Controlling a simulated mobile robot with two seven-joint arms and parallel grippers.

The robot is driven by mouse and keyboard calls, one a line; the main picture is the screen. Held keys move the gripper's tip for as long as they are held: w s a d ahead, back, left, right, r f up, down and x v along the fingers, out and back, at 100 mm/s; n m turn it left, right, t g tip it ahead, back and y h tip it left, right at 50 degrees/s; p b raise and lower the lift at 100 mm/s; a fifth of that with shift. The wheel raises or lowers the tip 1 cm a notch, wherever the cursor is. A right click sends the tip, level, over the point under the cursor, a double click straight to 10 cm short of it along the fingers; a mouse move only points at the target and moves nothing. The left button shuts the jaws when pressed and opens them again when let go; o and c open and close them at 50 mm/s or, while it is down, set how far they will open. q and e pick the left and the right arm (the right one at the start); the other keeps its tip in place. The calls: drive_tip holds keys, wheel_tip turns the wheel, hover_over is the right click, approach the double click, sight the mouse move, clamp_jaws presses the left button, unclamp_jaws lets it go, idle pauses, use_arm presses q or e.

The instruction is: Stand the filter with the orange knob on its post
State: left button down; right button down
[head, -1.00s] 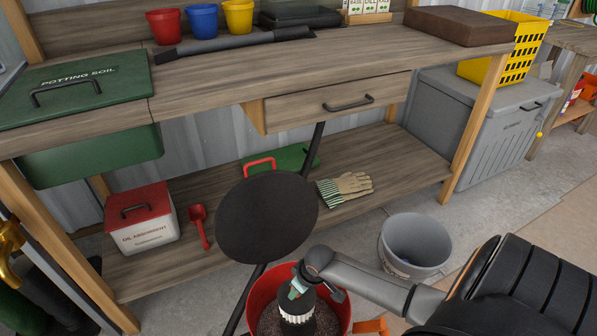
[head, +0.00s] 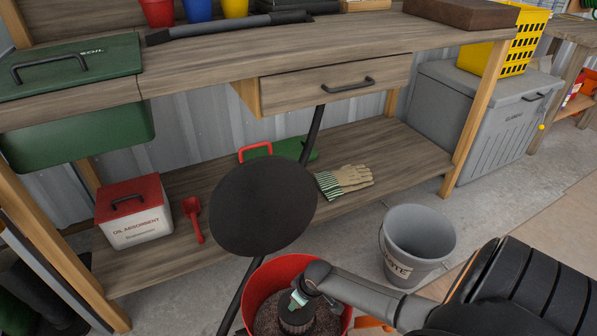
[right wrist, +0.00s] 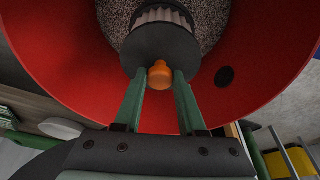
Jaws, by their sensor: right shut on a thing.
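The filter has a dark round cap with an orange knob (right wrist: 160,75). Its pale pleated side (right wrist: 162,14) shows in the right wrist view. In the head view the filter (head: 297,318) is upright inside a red drum (head: 262,283). My right gripper (head: 299,297) comes in from the right above it. In the right wrist view its two green fingers (right wrist: 160,82) are shut on the orange knob. The post is not visible, and the filter's lower end is hidden. Grey speckled material (right wrist: 211,20) surrounds the filter. My left gripper is not in view.
A black round disc (head: 262,208) on a slanted rod stands just behind the drum. A grey bucket (head: 418,240) is at right. Behind are a wooden bench (head: 215,75) and its low shelf with gloves (head: 345,181) and an oil absorbent box (head: 133,212).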

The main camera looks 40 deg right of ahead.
drive_tip(key=shift+f, duration=0.2)
drive_tip(key=shift+c, duration=2.4)
unclamp_jaws()
drive_tip(key=shift+r, duration=0.1)
